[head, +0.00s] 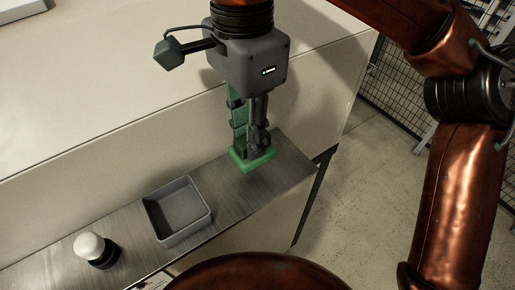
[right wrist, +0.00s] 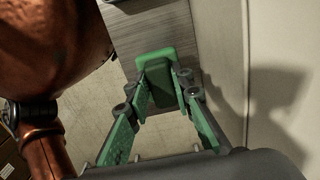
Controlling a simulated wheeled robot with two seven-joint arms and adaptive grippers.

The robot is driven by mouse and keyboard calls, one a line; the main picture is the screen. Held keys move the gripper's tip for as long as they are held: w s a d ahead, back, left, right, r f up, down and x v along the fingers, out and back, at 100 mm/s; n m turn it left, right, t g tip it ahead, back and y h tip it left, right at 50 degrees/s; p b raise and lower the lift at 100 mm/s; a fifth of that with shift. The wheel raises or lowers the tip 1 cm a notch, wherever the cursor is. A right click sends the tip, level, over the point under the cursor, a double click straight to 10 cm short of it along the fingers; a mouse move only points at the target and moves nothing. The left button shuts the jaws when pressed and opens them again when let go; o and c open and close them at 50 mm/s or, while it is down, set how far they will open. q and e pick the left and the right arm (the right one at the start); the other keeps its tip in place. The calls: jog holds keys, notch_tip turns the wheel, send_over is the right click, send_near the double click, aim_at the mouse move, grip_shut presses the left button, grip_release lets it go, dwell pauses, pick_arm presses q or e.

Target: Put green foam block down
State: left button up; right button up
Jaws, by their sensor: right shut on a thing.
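The green foam block (head: 254,162) is at the fingertips of my right gripper (head: 253,150), low over the right part of the narrow grey counter (head: 285,157). I cannot tell whether the block touches the counter. In the right wrist view the block (right wrist: 156,72) sits between the green fingertips of my right gripper (right wrist: 163,85), which are shut on it. The fingers hide part of the block in the head view. My left gripper is not in view.
A grey open tray (head: 178,211) stands on the counter left of the block. A white-topped dark round thing (head: 92,248) stands further left. A pale wall (head: 130,125) rises behind the counter. The counter's right end is close to the block, with open floor beyond.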

jog(key=shift+w+d+f, duration=0.1)
jog(key=shift+d+f, duration=0.3)
jog(key=f, duration=0.1)
jog(key=f+p, duration=0.1)
jog(key=d+f, duration=0.1)
jog(key=shift+w+f, duration=0.25)
jog(key=shift+f, duration=0.05)
jog(key=shift+s+a+f, duration=0.1)
jog(key=shift+s, duration=0.1)
jog(key=o, duration=0.9)
jog(key=shift+c, duration=0.2)
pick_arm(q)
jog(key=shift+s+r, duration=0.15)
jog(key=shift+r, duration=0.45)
pick_arm(e)
jog(key=shift+o, duration=0.8)
